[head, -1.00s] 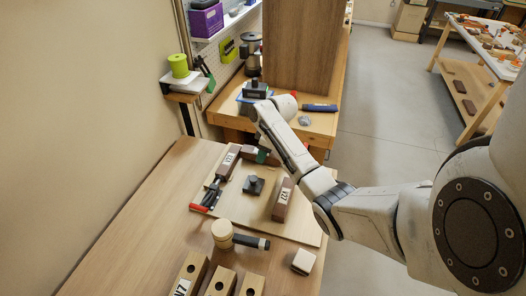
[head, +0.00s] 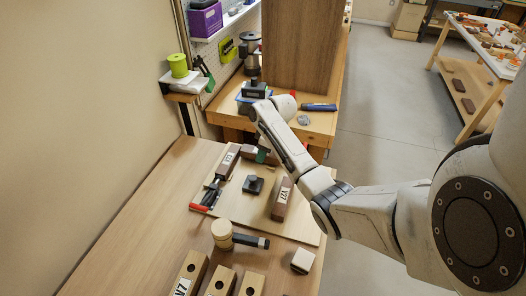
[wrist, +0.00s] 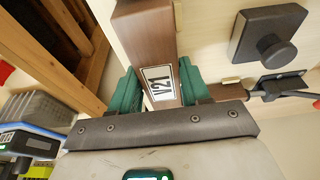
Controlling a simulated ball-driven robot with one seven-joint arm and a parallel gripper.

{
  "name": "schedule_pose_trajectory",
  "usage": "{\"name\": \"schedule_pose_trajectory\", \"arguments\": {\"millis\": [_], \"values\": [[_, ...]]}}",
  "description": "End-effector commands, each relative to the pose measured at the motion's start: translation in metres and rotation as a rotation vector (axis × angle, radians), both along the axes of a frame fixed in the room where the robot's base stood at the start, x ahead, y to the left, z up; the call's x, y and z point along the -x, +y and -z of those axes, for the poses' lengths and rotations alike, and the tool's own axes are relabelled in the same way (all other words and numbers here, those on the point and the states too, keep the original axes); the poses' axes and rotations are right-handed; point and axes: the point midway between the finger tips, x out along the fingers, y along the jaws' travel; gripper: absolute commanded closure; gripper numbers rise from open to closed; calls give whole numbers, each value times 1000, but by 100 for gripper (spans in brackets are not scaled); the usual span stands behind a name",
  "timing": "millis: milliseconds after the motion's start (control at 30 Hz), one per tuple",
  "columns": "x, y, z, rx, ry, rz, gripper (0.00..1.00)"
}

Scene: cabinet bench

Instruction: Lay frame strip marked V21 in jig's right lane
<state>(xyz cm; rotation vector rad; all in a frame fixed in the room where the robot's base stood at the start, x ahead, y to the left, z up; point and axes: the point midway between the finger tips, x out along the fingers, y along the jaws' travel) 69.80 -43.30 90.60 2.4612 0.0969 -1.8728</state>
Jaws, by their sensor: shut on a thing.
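The brown strip marked V21 (head: 280,208) is at the right side of the pale jig board (head: 246,214), running lengthwise with its label near the far end. In the wrist view the V21 strip (wrist: 146,40) lies between the two green fingers of my gripper (wrist: 157,82), which is shut on it by the label. In the head view my gripper (head: 262,156) is mostly hidden behind my arm; one green finger shows. I cannot tell whether the strip touches the board.
A square black knob (head: 253,186) sits mid-board. A red-handled clamp (head: 207,197) is at the left. A mallet (head: 223,234), drilled wooden blocks (head: 221,284) and a pale block (head: 302,261) stand nearer. A brown crosspiece (head: 247,151) lies at the far edge. Bench left of the board is clear.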

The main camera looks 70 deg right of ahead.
Motion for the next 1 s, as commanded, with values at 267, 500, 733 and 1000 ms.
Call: {"name": "schedule_pose_trajectory", "arguments": {"millis": [267,500,733,1000], "values": [[0,0,1,0,0,-1,87],[-1,1,6,0,0,-2,87],[0,1,9,-1,0,-1,87],[0,1,10,-2,1,-1,50]]}}
